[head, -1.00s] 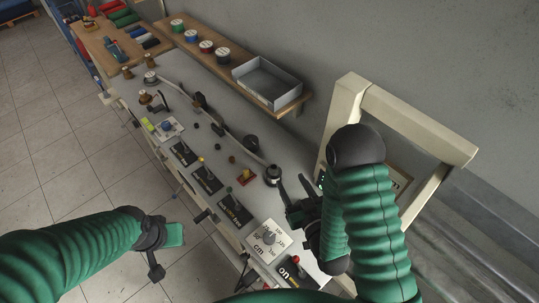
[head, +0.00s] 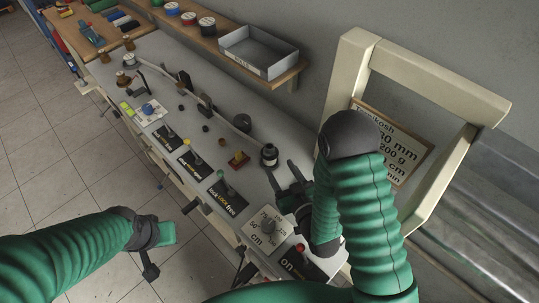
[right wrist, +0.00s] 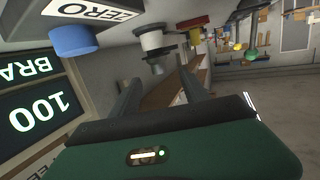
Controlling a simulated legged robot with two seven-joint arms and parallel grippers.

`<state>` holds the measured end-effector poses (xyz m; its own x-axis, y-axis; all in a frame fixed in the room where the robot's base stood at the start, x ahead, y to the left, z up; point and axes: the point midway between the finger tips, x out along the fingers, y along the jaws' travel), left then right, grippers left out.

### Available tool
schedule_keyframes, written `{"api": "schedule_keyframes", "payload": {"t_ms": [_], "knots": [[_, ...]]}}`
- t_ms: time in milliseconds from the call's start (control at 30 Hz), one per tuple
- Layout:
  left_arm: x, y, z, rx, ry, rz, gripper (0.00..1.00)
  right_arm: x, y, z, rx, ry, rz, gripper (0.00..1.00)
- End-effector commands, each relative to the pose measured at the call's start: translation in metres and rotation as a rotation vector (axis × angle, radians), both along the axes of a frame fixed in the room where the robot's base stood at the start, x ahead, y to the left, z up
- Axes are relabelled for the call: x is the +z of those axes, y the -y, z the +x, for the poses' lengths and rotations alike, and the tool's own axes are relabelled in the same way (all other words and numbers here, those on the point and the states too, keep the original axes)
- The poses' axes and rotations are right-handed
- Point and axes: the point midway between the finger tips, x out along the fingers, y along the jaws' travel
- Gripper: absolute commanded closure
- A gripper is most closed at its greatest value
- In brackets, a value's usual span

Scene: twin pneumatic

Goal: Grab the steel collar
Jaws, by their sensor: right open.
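A short dark post with a pale grey upper part (head: 269,155) stands on the bench near the wall side. In the right wrist view, which looks upside down, a white and black cylinder (right wrist: 154,42) carries a small grey metal ring-like part (right wrist: 158,62), perhaps the steel collar. My right gripper (head: 285,174) is open and empty, just in front of the post. In the wrist view its two fingers (right wrist: 160,98) point toward the cylinder, with a gap left. My left gripper (head: 150,262) hangs over the floor beside the bench; its jaws are unclear.
A shelf holds spools and a grey tray (head: 258,52). A cream frame (head: 345,75) with a sign (head: 395,140) stands at right.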

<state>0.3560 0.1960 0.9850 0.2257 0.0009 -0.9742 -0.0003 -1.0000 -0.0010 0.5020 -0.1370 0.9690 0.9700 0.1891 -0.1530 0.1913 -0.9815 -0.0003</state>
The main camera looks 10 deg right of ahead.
Motion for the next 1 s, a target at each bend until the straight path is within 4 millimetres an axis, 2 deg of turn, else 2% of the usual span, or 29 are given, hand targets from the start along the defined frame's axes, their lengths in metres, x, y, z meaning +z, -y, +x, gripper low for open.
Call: {"api": "schedule_keyframes", "payload": {"t_ms": [33, 100, 200, 300, 333, 367, 533, 733, 833, 1000], "knots": [[-0.023, 0.000, 0.000, 0.000, 0.000, 0.000, 1.00, -0.009, -0.002, 0.010, 0.001, 0.011, 0.001, 0.47], [-0.040, 0.000, 0.000, 0.001, -0.001, 0.000, 1.00, -0.013, -0.002, 0.016, 0.001, 0.010, 0.001, 0.47], [-0.062, 0.000, -0.001, 0.001, -0.001, 0.000, 1.00, -0.014, -0.004, 0.025, 0.001, 0.009, 0.002, 0.47], [-0.076, 0.000, -0.001, 0.000, -0.002, 0.000, 1.00, -0.011, -0.004, 0.031, 0.000, 0.006, 0.001, 0.47], [-0.065, 0.000, -0.001, 0.000, -0.002, 0.000, 1.00, -0.005, -0.005, 0.038, 0.000, 0.002, 0.001, 0.47], [-0.062, 0.000, -0.001, 0.000, -0.002, 0.000, 1.00, -0.005, -0.006, 0.043, 0.000, 0.001, 0.002, 0.47], [-0.057, 0.000, 0.000, 0.000, 0.000, 0.000, 1.00, -0.008, -0.009, 0.061, 0.000, 0.000, 0.001, 0.47], [-0.052, 0.000, 0.000, 0.000, -0.001, 0.000, 1.00, -0.014, -0.013, 0.095, 0.001, 0.000, 0.001, 0.47], [-0.052, 0.000, -0.001, 0.000, -0.001, 0.000, 1.00, -0.015, -0.015, 0.102, 0.001, 0.000, 0.001, 0.47], [-0.052, 0.000, -0.001, 0.000, -0.001, 0.000, 1.00, -0.016, -0.015, 0.102, 0.001, 0.000, 0.001, 0.47]]}}
